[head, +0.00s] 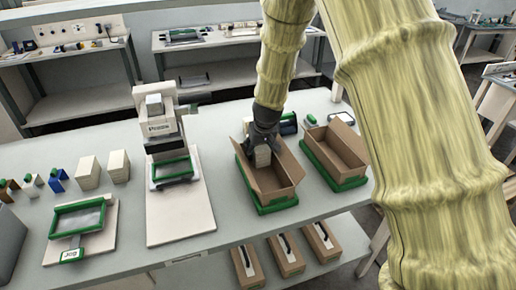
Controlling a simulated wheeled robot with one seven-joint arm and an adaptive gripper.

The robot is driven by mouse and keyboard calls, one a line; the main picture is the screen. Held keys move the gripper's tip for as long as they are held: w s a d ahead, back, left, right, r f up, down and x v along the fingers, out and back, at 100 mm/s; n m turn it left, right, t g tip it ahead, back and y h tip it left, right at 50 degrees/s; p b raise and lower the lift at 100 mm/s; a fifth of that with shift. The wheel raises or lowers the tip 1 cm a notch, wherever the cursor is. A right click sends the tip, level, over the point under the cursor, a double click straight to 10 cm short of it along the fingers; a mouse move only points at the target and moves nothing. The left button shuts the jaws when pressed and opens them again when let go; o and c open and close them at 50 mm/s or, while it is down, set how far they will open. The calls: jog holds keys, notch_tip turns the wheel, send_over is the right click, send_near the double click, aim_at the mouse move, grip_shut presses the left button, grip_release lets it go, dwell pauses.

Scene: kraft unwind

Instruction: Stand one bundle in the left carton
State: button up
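The left carton (264,194) is an open brown box in a green base on the bench, right of the middle. My gripper (262,150) points down into it near its far end. The fingers are on either side of a pale beige bundle (263,157) and appear shut on it. The bundle looks upright; its lower end is hard to see, so I cannot tell whether it touches the carton floor. Two more pale bundles stand on the left of the bench, a larger one (88,173) and a smaller one (118,166).
The right carton (350,180) is open, in a green base, and looks empty. A white press-like machine (160,120) stands left of the cartons. A green-framed tray (78,218) and small coloured holders (56,180) are at the left. Boxes (285,255) sit below.

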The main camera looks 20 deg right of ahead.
jog(key=o, duration=0.8)
jog(key=shift+r, duration=0.1)
jog(key=shift+r+p, duration=0.35)
jog(key=shift+r, duration=0.4)
jog(key=b+v, duration=0.2)
jog(key=v, duration=0.9)
jog(key=shift+s+r, duration=0.25)
